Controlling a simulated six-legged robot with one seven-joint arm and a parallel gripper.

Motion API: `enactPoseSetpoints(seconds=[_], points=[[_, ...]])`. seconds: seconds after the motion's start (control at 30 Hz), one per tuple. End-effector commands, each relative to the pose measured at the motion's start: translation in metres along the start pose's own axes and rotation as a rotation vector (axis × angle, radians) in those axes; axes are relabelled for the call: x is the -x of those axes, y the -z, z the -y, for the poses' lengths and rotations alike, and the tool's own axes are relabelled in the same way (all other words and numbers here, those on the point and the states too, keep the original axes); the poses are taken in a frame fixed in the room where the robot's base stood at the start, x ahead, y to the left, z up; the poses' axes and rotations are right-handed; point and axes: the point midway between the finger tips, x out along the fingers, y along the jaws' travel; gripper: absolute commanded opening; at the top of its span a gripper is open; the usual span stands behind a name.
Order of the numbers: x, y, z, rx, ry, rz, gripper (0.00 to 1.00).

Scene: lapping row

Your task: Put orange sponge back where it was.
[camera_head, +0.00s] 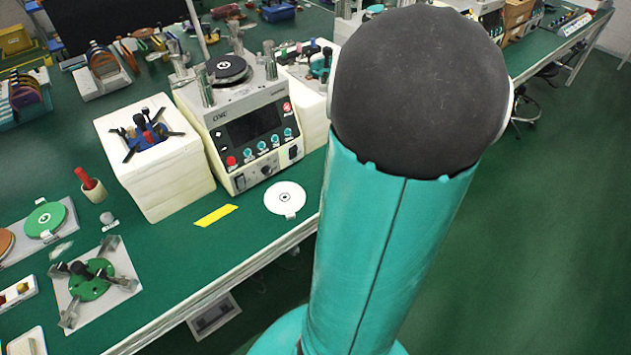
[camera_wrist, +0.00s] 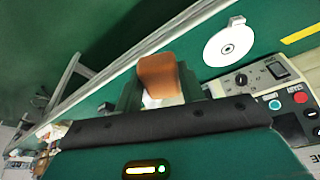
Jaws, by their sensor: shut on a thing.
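The orange sponge (camera_wrist: 158,72) shows in the wrist view, between the two fingers of my gripper (camera_wrist: 159,84). My gripper is shut on it. A pale patch shows just below the orange part, between the fingers. The sponge appears in front of the green bench top near its front edge; I cannot tell its height above the bench. In the head view my own arm fills the middle right and hides both my gripper and the sponge.
A lapping machine (camera_head: 259,128) stands on the green bench (camera_head: 250,235), beside a cream block (camera_head: 165,178). A white disc (camera_head: 285,199) and a yellow strip (camera_head: 215,215) lie in front. A plate with a green disc (camera_head: 92,280) lies at left. Bench around the strip is clear.

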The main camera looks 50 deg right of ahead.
Motion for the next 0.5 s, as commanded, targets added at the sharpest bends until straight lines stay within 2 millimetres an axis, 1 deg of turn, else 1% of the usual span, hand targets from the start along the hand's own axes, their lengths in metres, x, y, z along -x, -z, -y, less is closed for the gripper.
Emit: enactPoseSetpoints(seconds=[0.17,0.43,0.5], points=[[-0.018,0.019,0.004,0.004,0.005,0.001,0.14],[-0.061,0.068,0.018,0.006,0.005,0.0,0.14],[-0.074,0.076,0.021,0.005,0.005,0.003,0.14]])
